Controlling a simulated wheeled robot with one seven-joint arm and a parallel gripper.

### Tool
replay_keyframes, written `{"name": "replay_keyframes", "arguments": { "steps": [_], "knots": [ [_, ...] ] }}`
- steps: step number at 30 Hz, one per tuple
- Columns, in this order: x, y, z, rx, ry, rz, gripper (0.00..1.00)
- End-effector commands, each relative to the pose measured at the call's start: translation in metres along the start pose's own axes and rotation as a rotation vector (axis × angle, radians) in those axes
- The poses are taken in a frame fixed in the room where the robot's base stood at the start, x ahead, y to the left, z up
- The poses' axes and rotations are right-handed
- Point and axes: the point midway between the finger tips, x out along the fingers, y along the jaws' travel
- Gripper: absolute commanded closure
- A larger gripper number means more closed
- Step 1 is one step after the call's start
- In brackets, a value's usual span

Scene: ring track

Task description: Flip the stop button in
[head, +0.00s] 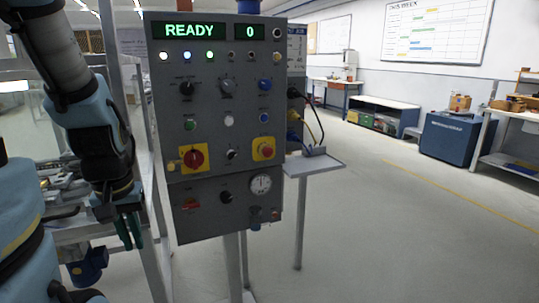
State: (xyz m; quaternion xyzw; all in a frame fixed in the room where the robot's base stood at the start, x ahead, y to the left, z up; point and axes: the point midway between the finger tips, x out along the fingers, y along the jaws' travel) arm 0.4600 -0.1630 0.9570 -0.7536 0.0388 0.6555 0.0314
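A grey control panel (214,110) stands upright in the middle of the head view. A red round button on a yellow square plate (264,149) sits at its right, below mid-height, and looks like the stop button. A red rotary knob on a larger yellow plate (193,158) is at the left. I cannot read their labels or tell whether the button is pressed. My gripper (132,236) hangs pointing down at the panel's lower left, apart from both controls. Its two dark fingers show a narrow gap with nothing between them.
The panel's display (193,31) reads READY and 0. Several knobs, small buttons and a gauge (260,184) surround the red controls. A small shelf (314,165) with cables juts out at the right. The floor (400,230) to the right is clear.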

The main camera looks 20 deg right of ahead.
Motion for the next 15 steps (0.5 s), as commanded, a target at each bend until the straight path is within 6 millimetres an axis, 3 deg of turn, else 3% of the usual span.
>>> {"name": "replay_keyframes", "arguments": {
  "steps": [3, 15],
  "knots": [
    [0.0000, 0.0000, 0.0000, 0.000, 0.000, 0.000, 1.00],
    [0.0000, 0.0000, 0.0000, 0.000, 0.000, 0.000, 1.00]
  ]
}}
